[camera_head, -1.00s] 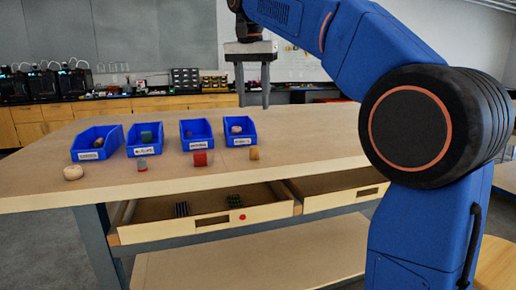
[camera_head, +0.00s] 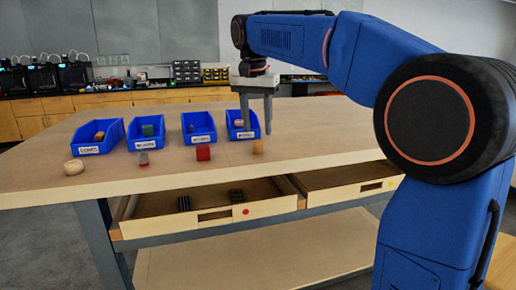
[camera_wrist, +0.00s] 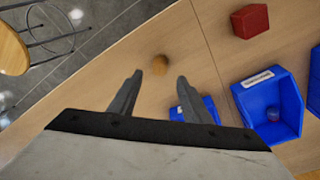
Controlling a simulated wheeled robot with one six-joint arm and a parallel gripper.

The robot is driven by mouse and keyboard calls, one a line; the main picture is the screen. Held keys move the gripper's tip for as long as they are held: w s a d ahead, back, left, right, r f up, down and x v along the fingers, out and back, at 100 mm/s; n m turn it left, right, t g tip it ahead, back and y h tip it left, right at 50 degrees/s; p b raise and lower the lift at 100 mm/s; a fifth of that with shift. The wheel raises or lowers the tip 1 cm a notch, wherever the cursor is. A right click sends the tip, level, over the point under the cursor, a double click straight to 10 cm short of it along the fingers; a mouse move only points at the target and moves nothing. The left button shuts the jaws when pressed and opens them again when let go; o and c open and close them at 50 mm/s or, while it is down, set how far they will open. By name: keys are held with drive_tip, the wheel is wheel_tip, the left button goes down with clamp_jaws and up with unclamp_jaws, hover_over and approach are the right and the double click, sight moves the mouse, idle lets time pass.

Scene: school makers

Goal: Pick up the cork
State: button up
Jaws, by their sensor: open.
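The cork (camera_head: 257,147), a small tan-brown piece, stands on the wooden table in front of the rightmost blue bin. It also shows in the wrist view (camera_wrist: 160,64), beyond and roughly between the two fingertips. My gripper (camera_head: 257,130) points down above the table, its fingers overlapping the rightmost bin in the head view. In the wrist view its fingers (camera_wrist: 158,80) are spread apart with nothing between them. The cork is not touched by the fingers, as far as I can tell.
Several blue bins (camera_head: 88,149) with small items stand in a row. A red block (camera_head: 203,152), a grey-red piece (camera_head: 143,159) and a pale round piece (camera_head: 73,167) lie in front of them. An open drawer (camera_head: 215,213) juts out below the table's front edge. Table to the right is clear.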

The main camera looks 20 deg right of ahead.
sight(258, 140)
drive_tip(key=shift+d+f, duration=0.15)
drive_tip(key=shift+f, duration=2.75)
clamp_jaws()
